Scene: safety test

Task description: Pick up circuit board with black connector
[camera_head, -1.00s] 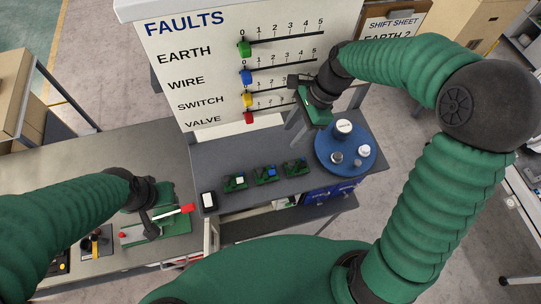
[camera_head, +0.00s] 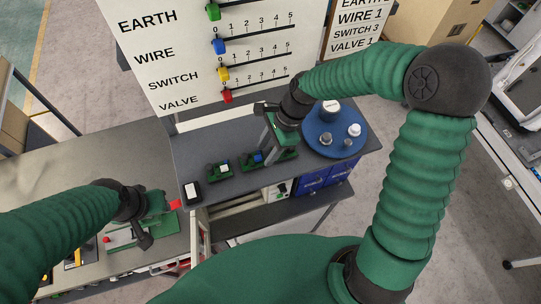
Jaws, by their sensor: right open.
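Three green circuit boards lie in a row on the dark grey bench: a left board (camera_head: 220,172), a middle board with a blue part (camera_head: 252,160), and a right board (camera_head: 288,154). The right board is partly hidden by my gripper, and its connector is too small and covered to make out clearly. My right gripper (camera_head: 277,143) is open and points down just over the right board. I cannot tell whether it touches the board. My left gripper (camera_head: 146,236) is at the green lever device (camera_head: 122,238) on the left bench; its fingers are not clear.
A blue round tray (camera_head: 318,145) with white-topped pieces stands close right of my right gripper. The FAULTS board (camera_head: 165,90) with coloured sliders rises behind the bench. A black-and-white block (camera_head: 192,190) lies left of the boards. Blue bins (camera_head: 325,178) sit below.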

